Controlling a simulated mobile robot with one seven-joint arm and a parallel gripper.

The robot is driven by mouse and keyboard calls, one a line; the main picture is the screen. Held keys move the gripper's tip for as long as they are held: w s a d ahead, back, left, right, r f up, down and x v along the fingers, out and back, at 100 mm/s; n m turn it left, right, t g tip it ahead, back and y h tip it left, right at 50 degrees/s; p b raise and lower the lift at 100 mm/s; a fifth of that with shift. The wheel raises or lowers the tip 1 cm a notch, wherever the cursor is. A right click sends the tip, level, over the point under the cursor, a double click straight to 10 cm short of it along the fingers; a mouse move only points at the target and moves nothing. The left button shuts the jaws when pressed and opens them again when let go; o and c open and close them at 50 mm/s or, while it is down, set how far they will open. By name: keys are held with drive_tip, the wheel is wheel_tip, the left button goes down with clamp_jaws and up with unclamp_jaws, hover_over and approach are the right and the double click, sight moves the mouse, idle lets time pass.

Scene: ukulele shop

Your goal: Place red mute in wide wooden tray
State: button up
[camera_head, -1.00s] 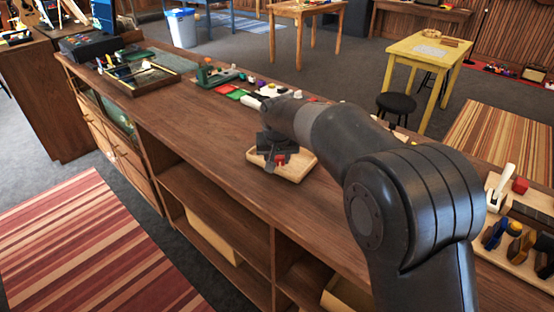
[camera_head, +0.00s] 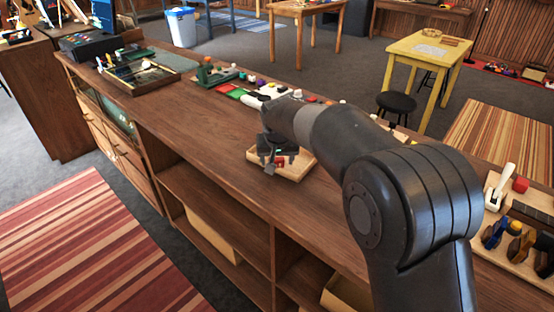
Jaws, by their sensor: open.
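A wide wooden tray (camera_head: 298,170) of pale wood sits on the brown counter, left of the middle of my arm. The small red mute (camera_head: 281,161) shows low over the tray, just by my fingertips; it looks to be in the tray, though its underside is hidden. My gripper (camera_head: 275,165) points down over the tray's left part, with its fingers apart beside the red mute. My gripper and arm hide the back of the tray.
The brown counter (camera_head: 205,130) is clear to the left of the tray. Small coloured items and a green-based tool (camera_head: 210,74) line its back edge. A dark tray of tools (camera_head: 140,78) stands at the far left. A wooden rack with pliers (camera_head: 515,245) lies at right.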

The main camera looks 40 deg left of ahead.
drive_tip(key=v, duration=1.2)
drive_tip(key=w+d+r+m, duration=0.1)
drive_tip(key=d+r, duration=0.1)
drive_tip(key=d, duration=0.9)
drive_tip(key=w+d+r+m+t+h, duration=0.1)
drive_tip(key=w+d+r+m, duration=0.15)
drive_tip(key=d, duration=0.95)
drive_tip(key=w+d+r+m, duration=0.1)
drive_tip(key=d+r, duration=0.1)
drive_tip(key=d, duration=0.9)
drive_tip(key=s+d+f+m+h, duration=0.1)
drive_tip(key=s+d+f+m, duration=0.1)
drive_tip(key=s+d, duration=0.6)
drive_tip(key=s+d+f+m+t+h, duration=0.1)
drive_tip(key=s+d+f, duration=0.4)
drive_tip(key=d, duration=1.1)
drive_tip(key=s+m, duration=0.1)
drive_tip(key=s, duration=0.2)
drive_tip(key=shift+s, duration=0.3)
